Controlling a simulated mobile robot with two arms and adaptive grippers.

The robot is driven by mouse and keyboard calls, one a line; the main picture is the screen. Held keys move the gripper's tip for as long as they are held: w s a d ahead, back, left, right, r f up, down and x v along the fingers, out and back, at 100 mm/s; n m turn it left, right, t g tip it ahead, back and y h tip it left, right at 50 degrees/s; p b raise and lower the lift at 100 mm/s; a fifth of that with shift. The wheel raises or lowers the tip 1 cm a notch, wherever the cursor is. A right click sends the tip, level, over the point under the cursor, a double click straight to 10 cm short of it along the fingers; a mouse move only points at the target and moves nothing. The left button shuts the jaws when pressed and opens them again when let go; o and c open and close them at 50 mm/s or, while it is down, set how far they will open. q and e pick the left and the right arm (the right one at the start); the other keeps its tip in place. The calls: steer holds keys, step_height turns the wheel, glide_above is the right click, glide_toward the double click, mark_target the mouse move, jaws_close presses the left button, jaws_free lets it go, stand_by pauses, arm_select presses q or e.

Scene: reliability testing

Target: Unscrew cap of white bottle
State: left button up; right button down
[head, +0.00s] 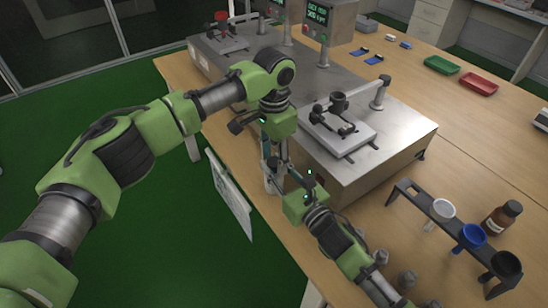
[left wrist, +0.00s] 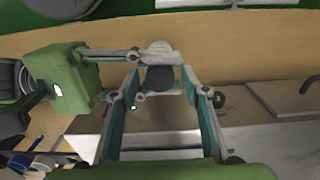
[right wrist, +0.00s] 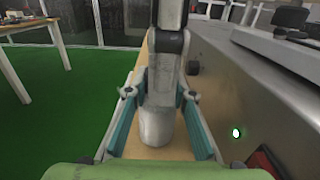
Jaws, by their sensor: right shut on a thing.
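The white bottle (right wrist: 157,125) stands out between the fingers of my right gripper (right wrist: 159,94), which is shut on it in the right wrist view. My left gripper (head: 277,165) points down over the bottle from above, and the two grippers meet near the table's left edge in the head view. In the left wrist view the dark round cap (left wrist: 160,78) is between the fingers of my left gripper, with part of the white bottle (left wrist: 160,50) behind it. I cannot tell whether the left fingers touch the cap. In the head view the bottle is mostly hidden by the grippers.
A metal machine (head: 350,150) stands close to the right of the grippers. A black rack (head: 408,188) holds white, blue and black items at the front right, near a brown bottle (head: 502,217). Red (head: 478,84) and green (head: 441,65) trays lie farther back. The table's right middle is clear.

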steer(key=shift+f, duration=0.4)
arm_select(q)
steer(key=shift+r, duration=2.2)
arm_select(e)
steer(key=c, duration=1.7)
jaws_free()
steer(key=shift+o, duration=0.3)
steer(key=shift+r, duration=0.1)
steer(key=shift+r, duration=0.15)
